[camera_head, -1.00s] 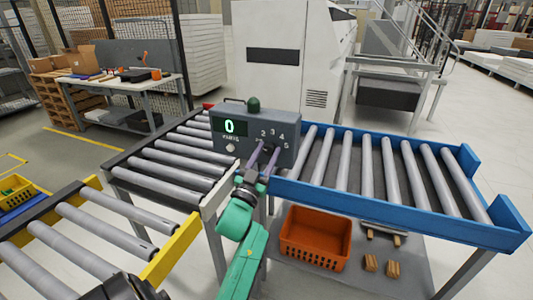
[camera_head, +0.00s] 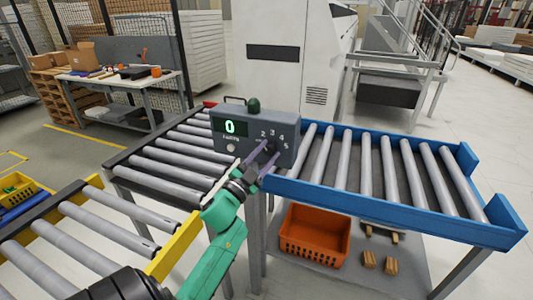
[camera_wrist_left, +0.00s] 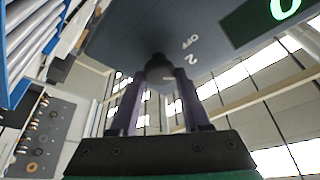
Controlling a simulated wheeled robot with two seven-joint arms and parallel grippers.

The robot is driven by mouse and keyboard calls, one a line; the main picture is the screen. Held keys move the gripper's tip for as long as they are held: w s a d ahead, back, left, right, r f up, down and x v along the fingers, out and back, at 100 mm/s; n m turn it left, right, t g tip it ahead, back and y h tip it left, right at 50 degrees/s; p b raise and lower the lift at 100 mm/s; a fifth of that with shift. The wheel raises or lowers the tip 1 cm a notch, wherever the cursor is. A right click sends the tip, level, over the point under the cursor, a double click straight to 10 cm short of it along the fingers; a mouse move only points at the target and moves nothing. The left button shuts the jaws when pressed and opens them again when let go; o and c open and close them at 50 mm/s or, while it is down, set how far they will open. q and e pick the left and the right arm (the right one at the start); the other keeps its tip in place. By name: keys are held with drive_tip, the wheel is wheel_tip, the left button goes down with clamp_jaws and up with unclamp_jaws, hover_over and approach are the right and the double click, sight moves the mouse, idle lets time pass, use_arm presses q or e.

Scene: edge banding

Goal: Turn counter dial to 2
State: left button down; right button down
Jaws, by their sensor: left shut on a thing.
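The grey counter box (camera_head: 288,130) stands at the end of the roller conveyor, with a green 0 on its display (camera_head: 230,128). My right gripper is not in view.
A white button (camera_head: 230,147) sits under the display, and a green dome (camera_head: 253,104) tops the box. A blue-framed conveyor (camera_head: 400,217) extends right. An orange crate (camera_head: 315,240) and wooden blocks (camera_head: 391,267) lie on the shelf below.

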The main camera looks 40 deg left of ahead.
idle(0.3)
use_arm(q)
drive_tip(key=shift+c, duration=1.8)
unclamp_jaws()
drive_tip(key=shift+w+a+f, duration=0.15)
drive_tip(key=shift+w+a, duration=0.05)
drive_tip(key=shift+s+d+f, duration=0.15)
drive_tip(key=shift+s+f, duration=0.05)
drive_tip(key=shift+s, duration=0.25)
drive_tip(key=b+v, duration=0.5)
drive_tip(key=v, duration=0.8)
drive_tip(key=shift+s, duration=0.25)
